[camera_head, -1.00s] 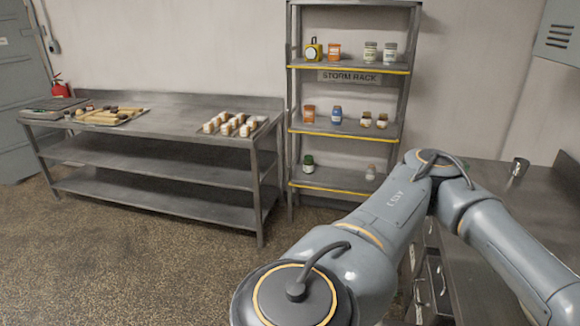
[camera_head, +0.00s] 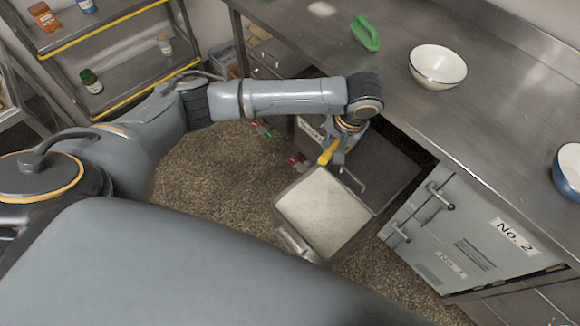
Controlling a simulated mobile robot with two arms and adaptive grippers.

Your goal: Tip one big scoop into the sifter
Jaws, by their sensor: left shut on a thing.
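My left gripper (camera_head: 346,138) hangs at the end of the arm that comes in from the left, above the back edge of an open bin. It is shut on a yellow handle (camera_head: 328,152), which looks like a scoop's; the rest of that tool is hard to make out. The pulled-out bin (camera_head: 279,205) is filled with a pale, flat, flour-like mass (camera_head: 324,212). A green scoop-like tool (camera_head: 365,34) lies on the steel counter. I cannot make out a sifter for certain. My right gripper is not in view.
The steel counter (camera_head: 480,110) carries a white bowl (camera_head: 438,66) and, at the right edge, a blue bowl (camera_head: 568,172). Grey cabinet fronts labelled No. 2 (camera_head: 516,235) stand below. A shelf rack (camera_head: 105,60) with jars is at upper left. The counter's middle is clear.

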